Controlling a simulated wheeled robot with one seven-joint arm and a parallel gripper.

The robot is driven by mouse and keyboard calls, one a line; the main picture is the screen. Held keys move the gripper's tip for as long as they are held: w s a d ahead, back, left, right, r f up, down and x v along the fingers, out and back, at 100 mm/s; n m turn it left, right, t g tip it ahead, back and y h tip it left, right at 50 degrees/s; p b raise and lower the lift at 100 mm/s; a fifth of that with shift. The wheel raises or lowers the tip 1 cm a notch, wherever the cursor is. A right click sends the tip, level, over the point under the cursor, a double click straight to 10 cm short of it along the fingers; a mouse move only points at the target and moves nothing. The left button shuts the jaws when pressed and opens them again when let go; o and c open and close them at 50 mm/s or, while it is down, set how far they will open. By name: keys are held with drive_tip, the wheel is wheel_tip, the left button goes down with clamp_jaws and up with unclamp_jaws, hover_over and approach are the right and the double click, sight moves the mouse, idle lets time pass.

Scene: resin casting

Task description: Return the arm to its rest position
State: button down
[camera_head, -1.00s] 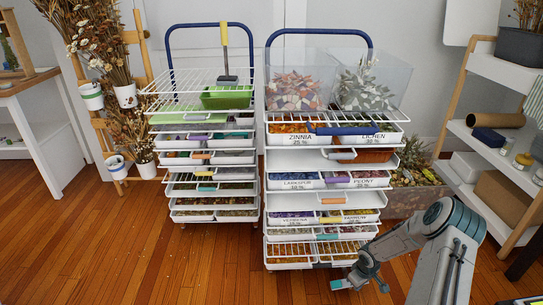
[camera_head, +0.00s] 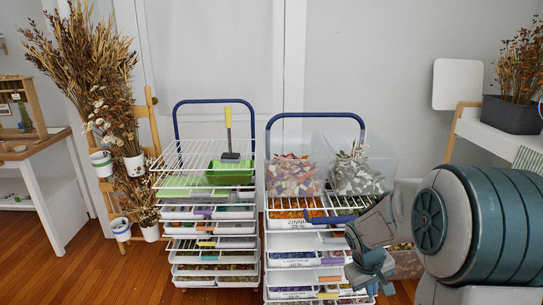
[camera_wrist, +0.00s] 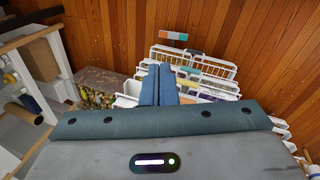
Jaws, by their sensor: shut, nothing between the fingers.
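My gripper (camera_head: 372,284) hangs in front of the right cart's lower drawers at the lower right of the head view, with nothing held. In the wrist view its two blue fingers (camera_wrist: 158,72) are pressed together, over the cart. My arm is folded, its large grey and teal joint close to the camera at the right. The right cart (camera_head: 292,254) holds stacked white labelled drawers. Part of its right side is hidden behind my arm.
The left cart (camera_head: 213,243) carries a green tray (camera_head: 230,175) with a yellow-handled tool (camera_head: 229,130). Clear bins (camera_head: 370,160) stand on the right cart. White shelves (camera_head: 484,130) stand at the right, behind my arm. Bare wooden floor (camera_head: 110,270) lies at the left.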

drive_tip(key=s+a+r+m+y+p, duration=0.1)
drive_tip(key=s+a+r+p, duration=0.4)
drive_tip(key=s+r, duration=0.4)
drive_tip(key=s+a+r+m+t+y+p, duration=0.1)
drive_tip(key=s+a+r+m+y+p, duration=0.1)
drive_tip(key=s+a+r+p, duration=0.3)
drive_tip(key=s+r, duration=0.4)
drive_tip(key=r, duration=0.4)
drive_tip(key=shift+r+t+p, duration=0.3)
drive_tip(key=shift+p, duration=0.05)
